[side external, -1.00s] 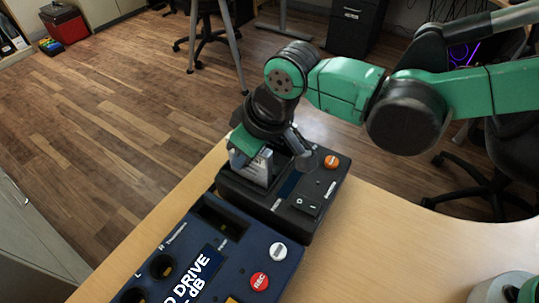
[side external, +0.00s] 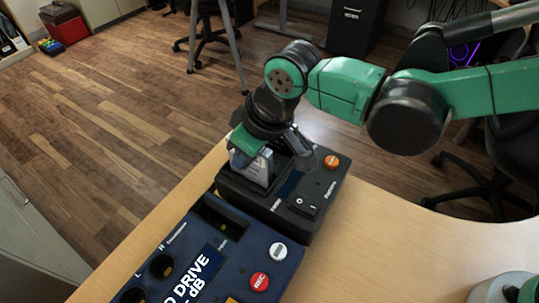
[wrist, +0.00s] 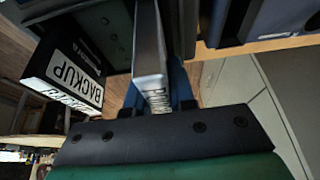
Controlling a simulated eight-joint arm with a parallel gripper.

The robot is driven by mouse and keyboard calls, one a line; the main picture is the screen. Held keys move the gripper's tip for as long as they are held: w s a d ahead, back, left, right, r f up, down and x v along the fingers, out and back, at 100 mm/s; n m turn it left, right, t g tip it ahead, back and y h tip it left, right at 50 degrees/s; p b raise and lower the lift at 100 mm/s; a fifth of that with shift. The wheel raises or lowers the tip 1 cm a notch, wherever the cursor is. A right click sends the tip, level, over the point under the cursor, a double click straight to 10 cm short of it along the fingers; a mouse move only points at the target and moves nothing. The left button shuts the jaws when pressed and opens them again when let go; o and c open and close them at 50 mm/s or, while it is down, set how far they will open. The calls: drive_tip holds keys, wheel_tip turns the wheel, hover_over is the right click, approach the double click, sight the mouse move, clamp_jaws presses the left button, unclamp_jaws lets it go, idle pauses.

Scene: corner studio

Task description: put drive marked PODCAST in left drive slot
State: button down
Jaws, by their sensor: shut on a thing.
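My gripper (side external: 262,152) is shut on a silver-grey drive (wrist: 150,50). The drive's label is partly hidden in the wrist view; its visible letters look like the start of PODCAST. In the side external view the drive (side external: 263,170) is upright at the far left end of the black dock (side external: 308,212), its lower end at the dock's top. I cannot tell how deep it sits or which slot it is over. A black block labelled BACKUP (wrist: 78,66) stands beside the held drive in the wrist view.
A dark blue recorder (side external: 233,250) with a red REC button and an open rectangular recess stands close beside the dock. The dock has an orange button (side external: 331,161) and a rocker switch (side external: 304,204). The wooden table (side external: 385,235) is clear to the right.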

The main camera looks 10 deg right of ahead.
drive_tip(key=shift+f, duration=0.6)
drive_tip(key=c, duration=1)
unclamp_jaws()
drive_tip(key=v, duration=1.1)
